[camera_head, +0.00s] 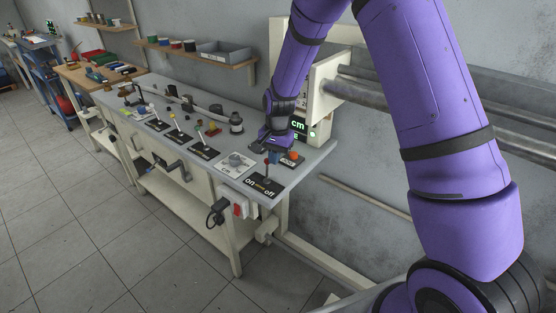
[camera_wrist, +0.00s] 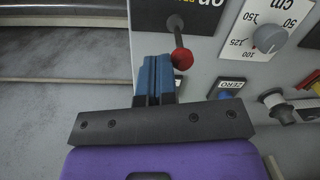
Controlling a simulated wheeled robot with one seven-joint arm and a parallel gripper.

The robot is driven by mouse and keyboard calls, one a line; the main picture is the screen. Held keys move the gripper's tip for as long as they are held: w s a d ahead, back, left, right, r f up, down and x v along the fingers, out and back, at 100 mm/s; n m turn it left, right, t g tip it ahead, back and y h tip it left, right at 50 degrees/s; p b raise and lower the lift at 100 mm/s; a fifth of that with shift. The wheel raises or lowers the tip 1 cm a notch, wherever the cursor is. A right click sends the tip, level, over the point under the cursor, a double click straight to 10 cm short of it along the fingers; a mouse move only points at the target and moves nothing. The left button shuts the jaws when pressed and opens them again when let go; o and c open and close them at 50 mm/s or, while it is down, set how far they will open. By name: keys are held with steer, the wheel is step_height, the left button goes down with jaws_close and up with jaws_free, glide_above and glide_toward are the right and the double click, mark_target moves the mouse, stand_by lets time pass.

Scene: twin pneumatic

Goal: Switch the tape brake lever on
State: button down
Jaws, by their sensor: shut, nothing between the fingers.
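A lever with a red ball knob (camera_head: 267,164) stands on a black plate (camera_head: 264,187) marked "On" and "off" at the near end of the bench. No label names it as the tape brake. In the wrist view the knob (camera_wrist: 182,59) and its dark shaft show just right of my gripper's fingertips (camera_wrist: 154,68). The blue fingers are shut together and empty, beside the knob; I cannot tell whether they touch it. In the head view my gripper (camera_head: 257,148) is low over the bench, behind and left of the lever, its fingertips partly hidden.
A dial plate (camera_head: 236,162) lies left of the lever; its dial (camera_wrist: 268,38) shows in the wrist view. A blue button marked ZERO (camera_wrist: 229,86) is close to my fingers. An orange-red knob (camera_head: 292,155) and a green display (camera_head: 299,127) stand behind. Several other levers line the bench.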

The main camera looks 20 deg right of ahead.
steer(key=shift+w+a+r+g+h, duration=0.15)
steer(key=shift+w+a+g+h, duration=0.55)
steer(key=shift+w+g, duration=0.3)
steer(key=shift+w+a+g+h, duration=0.5)
steer(key=shift+w+g, duration=0.3)
steer(key=shift+w+a, duration=0.35)
steer(key=shift+w, duration=0.2)
step_height(320, 180, up, 11)
glide_above(267, 165)
steer(key=w, duration=0.5)
steer(key=shift+w+a+r, duration=0.1)
steer(key=shift+a+r, duration=0.05)
